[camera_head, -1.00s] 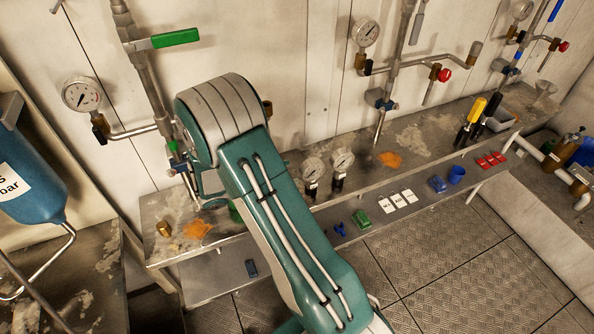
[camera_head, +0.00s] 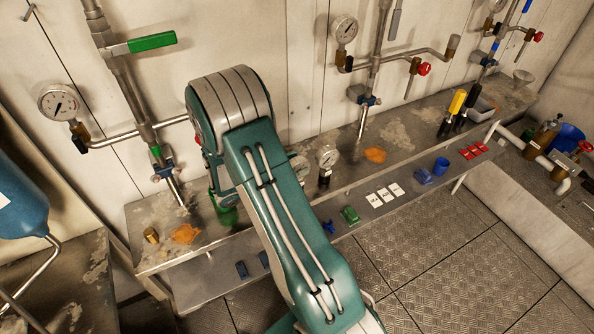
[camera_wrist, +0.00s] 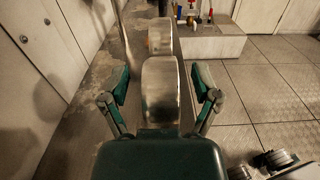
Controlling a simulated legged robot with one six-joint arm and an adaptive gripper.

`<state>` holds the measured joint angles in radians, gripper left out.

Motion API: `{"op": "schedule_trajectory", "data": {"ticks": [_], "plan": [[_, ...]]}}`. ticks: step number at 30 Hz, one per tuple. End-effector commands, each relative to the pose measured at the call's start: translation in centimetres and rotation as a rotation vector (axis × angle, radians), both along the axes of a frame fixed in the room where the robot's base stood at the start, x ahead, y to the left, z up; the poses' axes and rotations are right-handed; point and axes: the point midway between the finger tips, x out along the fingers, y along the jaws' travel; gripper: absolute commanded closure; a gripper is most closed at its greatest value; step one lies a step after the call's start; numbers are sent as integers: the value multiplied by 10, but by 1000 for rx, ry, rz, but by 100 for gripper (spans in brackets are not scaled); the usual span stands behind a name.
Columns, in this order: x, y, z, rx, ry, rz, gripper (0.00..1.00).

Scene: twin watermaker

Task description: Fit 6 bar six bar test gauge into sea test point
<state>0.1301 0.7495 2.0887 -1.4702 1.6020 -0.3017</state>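Two round test gauges stand upright on the bench. In the head view one gauge (camera_head: 327,157) is clear and the other (camera_head: 298,166) is partly hidden behind my arm; their dial markings are too small to read. In the wrist view my gripper (camera_wrist: 161,82) is open, with a finger on each side of a near gauge (camera_wrist: 160,100) seen edge-on. Gaps show between both fingers and the gauge. The second gauge (camera_wrist: 160,38) stands just beyond. The gripper is hidden in the head view. I cannot tell which pipe fitting is the sea test point.
A left pipe with a green handle (camera_head: 152,43) and a middle pipe with a red-knobbed valve (camera_head: 424,69) come down over the bench (camera_head: 408,133).

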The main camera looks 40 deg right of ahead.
Motion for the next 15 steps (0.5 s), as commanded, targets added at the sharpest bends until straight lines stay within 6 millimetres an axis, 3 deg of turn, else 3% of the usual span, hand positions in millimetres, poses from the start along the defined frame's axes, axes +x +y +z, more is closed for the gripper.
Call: {"op": "schedule_trajectory", "data": {"ticks": [1,5,15], "plan": [[0,0,0,0,0,0,42],[0,0,0,0,0,0,100],[0,0,0,0,-1,0,100]]}}
